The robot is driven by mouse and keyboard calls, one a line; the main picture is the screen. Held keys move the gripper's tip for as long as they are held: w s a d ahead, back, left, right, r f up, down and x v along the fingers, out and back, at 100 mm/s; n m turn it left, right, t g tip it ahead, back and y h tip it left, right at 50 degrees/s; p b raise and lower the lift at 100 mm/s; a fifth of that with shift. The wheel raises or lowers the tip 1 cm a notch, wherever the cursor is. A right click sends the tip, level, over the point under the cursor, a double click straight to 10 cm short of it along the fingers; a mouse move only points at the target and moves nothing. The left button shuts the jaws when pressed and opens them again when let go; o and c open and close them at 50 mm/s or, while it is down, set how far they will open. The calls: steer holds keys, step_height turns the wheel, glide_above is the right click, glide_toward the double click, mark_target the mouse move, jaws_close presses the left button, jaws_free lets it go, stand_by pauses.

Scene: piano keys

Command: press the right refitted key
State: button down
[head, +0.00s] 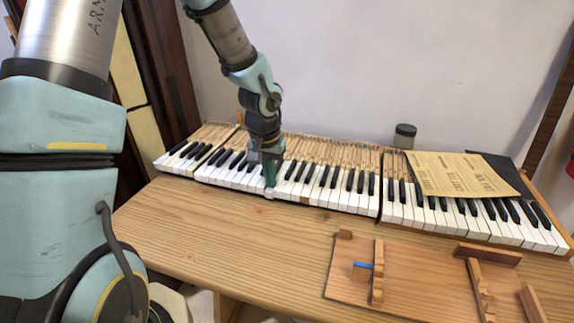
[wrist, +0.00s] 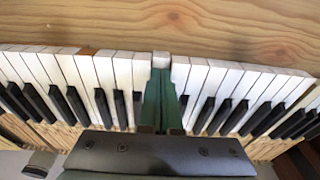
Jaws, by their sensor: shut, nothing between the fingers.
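A long row of white and black piano keys (head: 335,196) lies on the wooden bench. My gripper (head: 269,184) points down with its green fingers together and empty, over the front part of the white keys left of the middle. In the wrist view my gripper (wrist: 161,73) has its fingertips over one white key (wrist: 160,59), which looks greyer than its neighbours; most of it is hidden by the fingers. I cannot tell whether the tips touch it or whether it is down. The pictures do not clearly show which key is the right refitted one.
A brown wooden patch (head: 305,204) shows at the key fronts, right of my gripper. A yellowed paper (head: 465,174) and a dark sheet lie over the right-hand keys. A dark jar (head: 405,136) stands behind. A wooden board (head: 345,275) with blocks lies at the front right. The bench front left is clear.

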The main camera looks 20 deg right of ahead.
step_height(320, 180, up, 9)
steer(key=p, duration=0.7)
steer(key=shift+p, duration=0.4)
stand_by(1.1)
steer(key=s+a+r+n, duration=0.1)
steer(key=a+r+n, duration=0.1)
steer(key=a, duration=0.6)
steer(key=s+a+r+n, duration=0.2)
steer(key=a, duration=0.7)
steer(key=s+a+r+n+y, duration=0.1)
steer(key=a+r+n, duration=0.1)
steer(key=a, duration=0.7)
steer(key=shift+s+r, duration=0.3)
steer(key=shift+r, duration=0.25)
